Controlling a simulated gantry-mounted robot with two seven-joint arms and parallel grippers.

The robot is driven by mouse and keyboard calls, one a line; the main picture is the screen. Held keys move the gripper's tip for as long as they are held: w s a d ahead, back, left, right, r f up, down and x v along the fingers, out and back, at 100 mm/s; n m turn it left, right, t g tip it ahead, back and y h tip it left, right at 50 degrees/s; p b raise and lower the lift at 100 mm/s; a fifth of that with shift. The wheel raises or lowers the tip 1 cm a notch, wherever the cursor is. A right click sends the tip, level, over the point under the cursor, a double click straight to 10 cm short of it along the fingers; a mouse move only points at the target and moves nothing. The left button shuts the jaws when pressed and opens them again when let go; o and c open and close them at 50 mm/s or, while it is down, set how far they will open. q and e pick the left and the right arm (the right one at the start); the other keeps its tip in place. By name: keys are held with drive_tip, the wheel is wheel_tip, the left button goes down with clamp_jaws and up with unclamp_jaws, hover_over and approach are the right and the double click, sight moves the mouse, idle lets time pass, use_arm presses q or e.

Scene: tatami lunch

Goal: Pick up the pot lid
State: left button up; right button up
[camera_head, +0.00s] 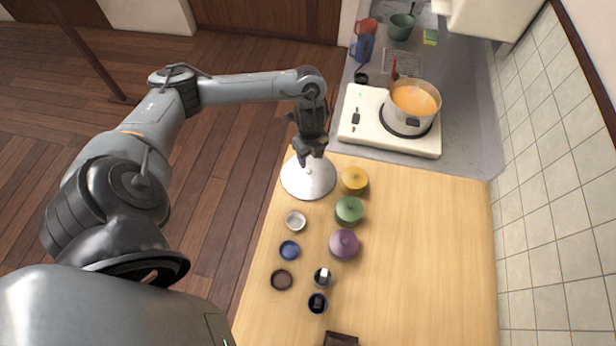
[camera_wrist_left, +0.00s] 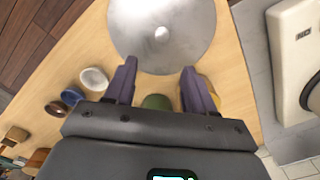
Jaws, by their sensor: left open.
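The pot lid (camera_head: 308,182) is a round, pale grey metal disc with a small knob at its centre. It lies on the wooden counter near its far left corner. My left gripper (camera_head: 310,154) is above the far side of the lid, with its fingers pointing down. In the left wrist view the lid (camera_wrist_left: 163,30) is at the top, its knob beyond the line of the open fingers (camera_wrist_left: 158,80). The gripper is open and empty, and I cannot tell how high it is above the lid. My right gripper is not in view.
The pot (camera_head: 413,104) of orange soup stands on a white stove (camera_head: 366,116) beyond the counter (camera_head: 420,240). Yellow (camera_head: 354,180), green (camera_head: 349,210) and purple (camera_head: 344,244) lidded bowls stand right of the lid and nearer. Several small dishes are nearer. The counter's right side is clear.

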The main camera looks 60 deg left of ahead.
use_arm(q)
drive_tip(key=b, duration=0.1)
hover_over(309, 170)
drive_tip(key=d, duration=0.1)
wheel_tip(309, 170, down, 4)
drive_tip(key=shift+s+d+f, duration=0.1)
drive_tip(key=shift+s+f, duration=0.05)
drive_tip(key=shift+f, duration=0.05)
drive_tip(key=shift+a+f, duration=0.2)
drive_tip(key=shift+f, duration=0.8)
drive_tip(key=shift+a+f, duration=0.15)
drive_tip(key=shift+f, duration=0.8)
drive_tip(key=shift+a+f, duration=0.2)
drive_tip(key=shift+f, duration=0.8)
clamp_jaws()
